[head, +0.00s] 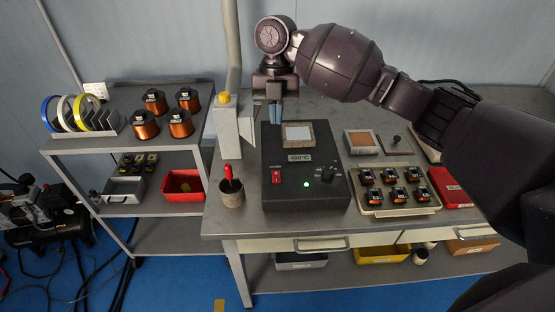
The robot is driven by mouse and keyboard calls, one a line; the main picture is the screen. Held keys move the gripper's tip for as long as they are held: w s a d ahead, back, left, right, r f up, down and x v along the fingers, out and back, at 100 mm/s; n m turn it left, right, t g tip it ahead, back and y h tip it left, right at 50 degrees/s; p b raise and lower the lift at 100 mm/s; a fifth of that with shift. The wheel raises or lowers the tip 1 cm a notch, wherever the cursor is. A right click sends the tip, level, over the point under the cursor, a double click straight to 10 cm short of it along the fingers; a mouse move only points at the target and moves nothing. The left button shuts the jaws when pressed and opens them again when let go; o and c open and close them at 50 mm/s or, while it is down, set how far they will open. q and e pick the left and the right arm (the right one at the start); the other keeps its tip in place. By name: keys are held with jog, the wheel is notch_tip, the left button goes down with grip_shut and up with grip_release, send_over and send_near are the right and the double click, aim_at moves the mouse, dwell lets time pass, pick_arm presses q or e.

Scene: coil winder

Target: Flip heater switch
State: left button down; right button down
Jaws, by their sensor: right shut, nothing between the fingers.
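The heater is a dark box (305,197) on the workbench, with a pale square plate (298,133) on top and a label reading 490°C. Its red heater switch (276,176) is on the left of the front panel. A green light (307,184) glows and a black knob (326,173) sits to its right. My right gripper (275,117) points down above the back left of the heater, behind the switch and apart from it. Its blue fingertips are shut and empty. My left gripper is not in view.
A cup with a red-handled tool (231,192) stands left of the heater, near a grey post with a yellow top (224,98). A tray of small coils (399,204) is close on the right. A cart with copper spools (145,126) stands left.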

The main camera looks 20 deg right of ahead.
jog(key=shift+s+n, duration=0.2)
jog(key=shift+n, duration=0.7)
jog(key=b, duration=0.1)
send_near(278, 174)
jog(key=x, duration=0.5)
jog(key=shift+s+a+f, duration=0.1)
jog(key=shift+s+f, duration=0.1)
jog(key=shift+s, duration=0.15)
jog(key=shift+w+f, duration=0.15)
jog(key=shift+f, duration=0.55)
